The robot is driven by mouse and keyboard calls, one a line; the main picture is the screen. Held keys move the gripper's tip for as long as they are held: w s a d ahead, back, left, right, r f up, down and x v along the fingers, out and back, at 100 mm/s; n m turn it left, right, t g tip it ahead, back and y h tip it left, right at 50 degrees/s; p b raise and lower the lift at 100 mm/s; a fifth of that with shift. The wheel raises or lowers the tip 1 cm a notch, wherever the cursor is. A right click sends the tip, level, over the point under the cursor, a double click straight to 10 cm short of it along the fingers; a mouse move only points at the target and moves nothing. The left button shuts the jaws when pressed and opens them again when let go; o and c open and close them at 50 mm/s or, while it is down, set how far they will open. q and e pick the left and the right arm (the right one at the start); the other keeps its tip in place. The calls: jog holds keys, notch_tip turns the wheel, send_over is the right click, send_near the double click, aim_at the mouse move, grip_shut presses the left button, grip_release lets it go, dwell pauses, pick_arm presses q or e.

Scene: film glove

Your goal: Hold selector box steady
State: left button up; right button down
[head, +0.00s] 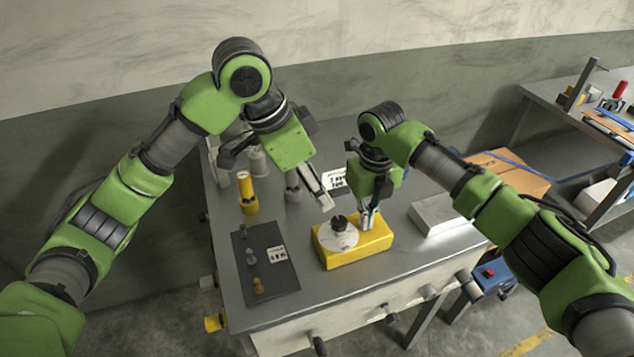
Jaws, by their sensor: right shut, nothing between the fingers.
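The selector box is a yellow box (372,247) on the grey metal table (305,301). Its top carries a white round dial with a black knob (339,223). My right gripper (367,221) points down at the right part of the box's top. Its fingers are shut with nothing between them, and they look to be at or just above the surface; I cannot tell if they touch. My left gripper (326,204) slants down from the upper left, its tips just above and behind the knob. Its fingers overlap in this view, so their opening is unclear.
A dark panel (262,240) with small knobs lies left of the box. A yellow cylinder (247,193) stands behind it. A pale block (435,214) lies to the right. A printed card (335,178) lies behind. Clear tabletop shows in front of the box.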

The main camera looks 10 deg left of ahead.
jog(key=shift+s+d+f, duration=0.1)
jog(key=shift+f, duration=0.2)
jog(key=shift+w+r, duration=0.25)
jog(key=shift+r, duration=0.85)
jog(key=shift+s+r, duration=0.1)
jog(key=shift+r, duration=1.35)
pick_arm(q)
jog(key=shift+w+f, duration=0.1)
jog(key=shift+w, duration=0.1)
pick_arm(e)
jog(key=shift+r, duration=0.1)
jog(key=shift+r, duration=0.1)
jog(key=shift+r, duration=1.45)
jog(key=shift+r, duration=0.15)
jog(key=shift+r, duration=1.2)
